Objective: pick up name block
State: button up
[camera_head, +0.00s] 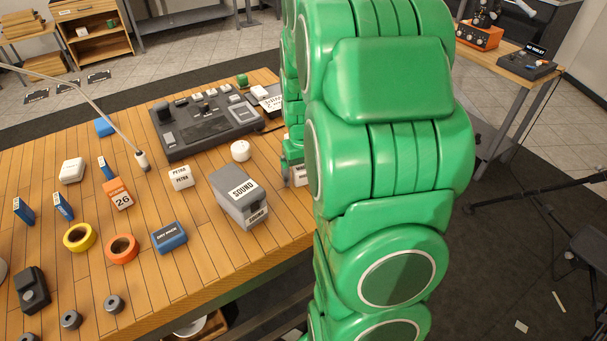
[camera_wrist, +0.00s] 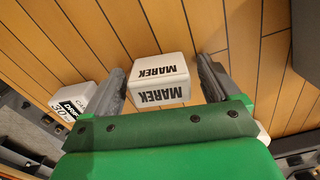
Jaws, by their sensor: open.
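A white name block marked MAREK (camera_wrist: 160,80) sits on the wooden table in the wrist view. My gripper (camera_wrist: 162,72) is open around it, with one dark finger close to each side; I cannot tell whether either finger touches. In the head view my gripper (camera_head: 287,172) is at the table's right edge, mostly hidden by my green arm. Only a sliver of a white block (camera_head: 299,175) shows beside it. Another white name block marked PETER (camera_head: 180,177) stands on the table, left of my gripper.
A grey SOUND box (camera_head: 238,197), a white round item (camera_head: 240,150) and a dark mixing console (camera_head: 205,122) stand near my gripper. Tape rolls (camera_head: 121,248) and blue boxes (camera_head: 169,237) lie farther left. A white printed block (camera_wrist: 74,101) is left of the fingers in the wrist view.

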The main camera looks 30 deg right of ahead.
jog(key=c, duration=1.1)
jog(key=shift+o, duration=0.2)
notch_tip(320, 180, up, 4)
jog(key=shift+s+f, duration=0.1)
jog(key=shift+f, duration=0.05)
jog(key=s+a+r, duration=0.5)
jog(key=s+r, duration=0.4)
jog(key=s, duration=0.3)
jog(key=shift+s+r, duration=0.2)
jog(key=shift+s, duration=0.2)
